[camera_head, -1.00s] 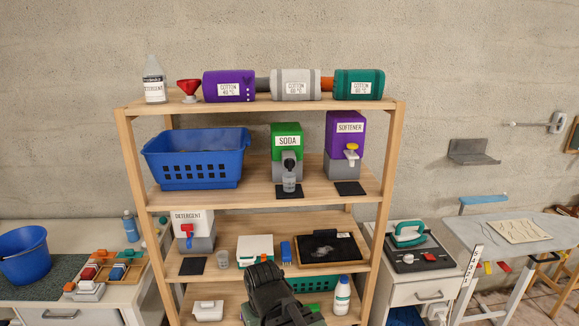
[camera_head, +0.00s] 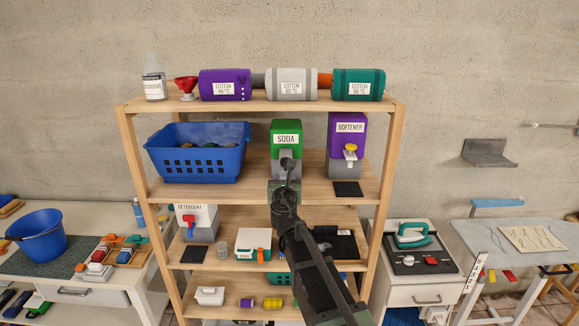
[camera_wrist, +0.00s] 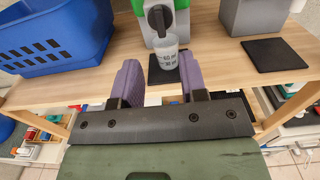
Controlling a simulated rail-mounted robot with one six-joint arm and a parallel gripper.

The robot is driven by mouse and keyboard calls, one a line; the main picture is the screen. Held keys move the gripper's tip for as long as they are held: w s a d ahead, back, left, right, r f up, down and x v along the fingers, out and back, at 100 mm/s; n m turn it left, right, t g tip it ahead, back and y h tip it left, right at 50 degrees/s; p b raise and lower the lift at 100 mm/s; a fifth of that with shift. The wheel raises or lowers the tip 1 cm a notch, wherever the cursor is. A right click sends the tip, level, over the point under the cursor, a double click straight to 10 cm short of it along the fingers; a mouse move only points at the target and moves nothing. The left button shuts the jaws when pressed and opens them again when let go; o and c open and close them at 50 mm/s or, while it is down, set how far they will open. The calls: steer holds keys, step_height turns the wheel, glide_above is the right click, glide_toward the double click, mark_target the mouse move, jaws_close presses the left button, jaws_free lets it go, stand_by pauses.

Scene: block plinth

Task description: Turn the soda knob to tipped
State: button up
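The soda dispenser (camera_head: 286,133) is a green box with a grey lower part on the middle shelf. Its black knob (camera_head: 287,163) is on the front; in the wrist view the knob (camera_wrist: 158,18) has its lever pointing roughly downward. A clear printed cup (camera_wrist: 167,52) stands below the knob on a black mat (camera_wrist: 160,75). My gripper (camera_wrist: 160,62) is open, its two purple fingers apart, low in front of the cup and below the knob. I cannot tell whether the fingertips reach beside the cup. In the head view my gripper (camera_head: 286,185) hides the cup.
A blue basket (camera_head: 197,155) stands left of the dispenser. The purple softener dispenser (camera_head: 347,135) stands to the right, with a black mat (camera_head: 347,189) before it. The top shelf, with several rolls, is above. The shelf's front edge (camera_wrist: 230,87) lies under my fingers.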

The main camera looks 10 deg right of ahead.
mark_target(285, 164)
steer(key=w, duration=0.3)
steer(key=w+d, duration=0.1)
steer(key=w, duration=0.6)
steer(key=shift+d, duration=0.4)
steer(key=shift+s, duration=0.1)
steer(key=shift+c, duration=0.3)
jaws_close()
